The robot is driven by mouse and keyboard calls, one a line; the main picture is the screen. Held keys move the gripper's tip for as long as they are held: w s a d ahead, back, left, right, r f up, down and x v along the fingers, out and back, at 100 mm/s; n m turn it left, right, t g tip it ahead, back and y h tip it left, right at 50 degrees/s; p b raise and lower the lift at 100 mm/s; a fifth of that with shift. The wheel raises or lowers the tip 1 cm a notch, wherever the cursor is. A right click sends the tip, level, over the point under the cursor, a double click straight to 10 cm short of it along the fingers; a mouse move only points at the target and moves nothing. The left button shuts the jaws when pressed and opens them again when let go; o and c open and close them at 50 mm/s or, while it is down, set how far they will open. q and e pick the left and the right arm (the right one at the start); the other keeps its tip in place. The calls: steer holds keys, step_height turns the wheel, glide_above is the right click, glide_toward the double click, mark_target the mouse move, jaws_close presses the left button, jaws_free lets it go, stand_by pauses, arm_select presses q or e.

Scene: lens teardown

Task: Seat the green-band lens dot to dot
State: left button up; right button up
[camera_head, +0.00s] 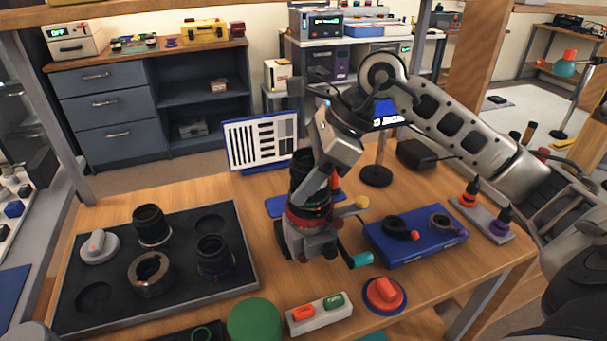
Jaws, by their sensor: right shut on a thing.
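My right gripper (316,187) reaches in from the right, points down and is shut on a dark lens barrel (302,172). The barrel stands upright, directly above a red ring (306,214) on a grey clamp fixture (308,240) with yellow and teal knobs. The barrel's lower end is at or just above the red ring; I cannot tell whether they touch. A thin greenish line shows low on the barrel, but it is too small to be sure of. No alignment dots can be made out. The gripper covers part of the barrel. My left gripper is not in view.
A black tray (190,298) with several lens parts lies left. A blue block (415,250) with two rings stands right of the fixture. In front are a red knob (385,292), a two-button box (319,314) and a green disc (253,321). A test chart (258,142) stands behind.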

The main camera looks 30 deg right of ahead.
stand_by(0.7)
steer(key=shift+f+b, duration=0.25)
steer(key=shift+b, duration=0.15)
steer(key=shift+f+b, duration=0.55)
steer(key=shift+b, duration=0.15)
stand_by(0.8)
steer(key=o, duration=1.3)
steer(key=shift+c, duration=0.2)
